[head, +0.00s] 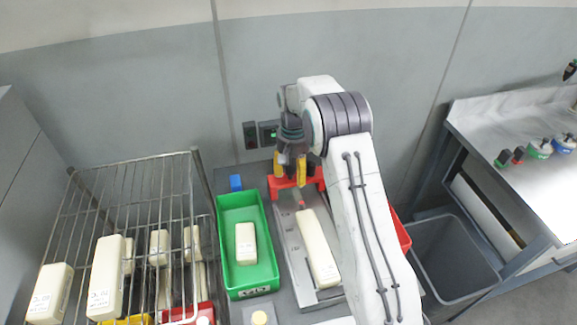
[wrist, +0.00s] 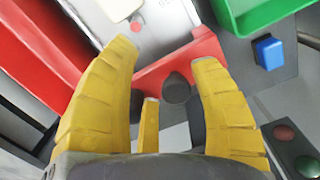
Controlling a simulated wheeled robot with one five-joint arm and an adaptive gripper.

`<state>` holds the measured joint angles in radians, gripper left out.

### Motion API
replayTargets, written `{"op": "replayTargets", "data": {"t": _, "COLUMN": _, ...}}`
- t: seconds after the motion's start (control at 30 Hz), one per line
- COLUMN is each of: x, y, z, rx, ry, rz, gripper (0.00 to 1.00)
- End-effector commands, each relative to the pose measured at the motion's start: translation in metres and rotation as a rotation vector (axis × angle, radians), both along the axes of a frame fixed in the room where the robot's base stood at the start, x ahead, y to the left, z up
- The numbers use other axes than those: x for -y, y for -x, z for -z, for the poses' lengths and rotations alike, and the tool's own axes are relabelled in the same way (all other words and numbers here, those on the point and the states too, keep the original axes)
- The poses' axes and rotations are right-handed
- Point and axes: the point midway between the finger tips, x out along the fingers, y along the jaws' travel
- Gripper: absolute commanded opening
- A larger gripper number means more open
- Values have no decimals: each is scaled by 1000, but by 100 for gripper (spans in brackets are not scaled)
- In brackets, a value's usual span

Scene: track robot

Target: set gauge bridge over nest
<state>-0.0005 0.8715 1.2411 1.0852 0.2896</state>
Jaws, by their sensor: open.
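The red gauge bridge (head: 281,184) is at the far end of the grey metal nest (head: 293,240), with its dark knob (wrist: 176,88) showing in the wrist view. A long cream block (head: 319,249) lies in the nest. My gripper (head: 290,174) is directly above the bridge, pointing down. In the wrist view its yellow fingers (wrist: 167,58) are spread apart around the knob, with gaps visible. The red bridge (wrist: 205,47) also shows there, beside the metal nest (wrist: 170,38). Whether a finger touches the bridge is unclear.
A green bin (head: 268,270) holding a cream block stands left of the nest, with a blue block (head: 236,182) behind it. A wire rack (head: 130,165) with several cream blocks is farther left. A red bin (head: 400,232) and grey bin (head: 450,262) are right of my arm.

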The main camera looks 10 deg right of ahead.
Motion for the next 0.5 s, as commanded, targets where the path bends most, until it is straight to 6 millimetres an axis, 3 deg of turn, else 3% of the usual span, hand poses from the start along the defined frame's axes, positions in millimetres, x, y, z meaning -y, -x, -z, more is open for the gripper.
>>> {"op": "replayTargets", "data": {"t": 0.03, "x": 0, "y": -18, "z": -18, "rx": 50, "ry": 2, "rz": 43, "gripper": 57}}
{"op": "replayTargets", "data": {"t": 0.1, "x": 0, "y": -34, "z": -37, "rx": 93, "ry": 1, "rz": 112, "gripper": 57}}
{"op": "replayTargets", "data": {"t": 0.2, "x": 0, "y": -44, "z": -55, "rx": 119, "ry": -1, "rz": 228, "gripper": 57}}
{"op": "replayTargets", "data": {"t": 0.5, "x": 0, "y": -29, "z": -55, "rx": 55, "ry": 13, "rz": 458, "gripper": 57}}
